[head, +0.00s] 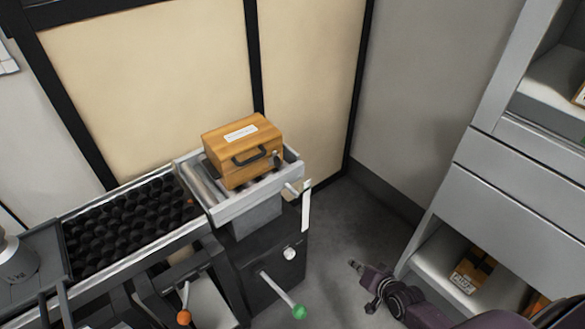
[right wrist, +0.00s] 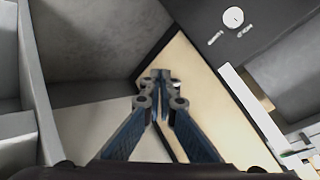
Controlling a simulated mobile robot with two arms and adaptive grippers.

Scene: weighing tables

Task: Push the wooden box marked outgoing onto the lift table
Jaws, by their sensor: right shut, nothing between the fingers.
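The wooden box (head: 241,151) sits on the metal-topped lift table (head: 247,206). It has a white label on top and a dark handle on its front side. The label's writing is too small to read. In the head view my right gripper (head: 355,265) is low and right of the lift table, well apart from the box. It is shut and empty. In the right wrist view its fingers (right wrist: 160,76) are closed together in front of the wall panels. My left gripper is not in view.
A conveyor with black rollers (head: 128,222) adjoins the lift table on the left. Levers with an orange knob (head: 183,318) and a green knob (head: 299,312) stick out in front. A grey shelf cabinet (head: 519,193) stands at right. The floor (head: 335,240) between is clear.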

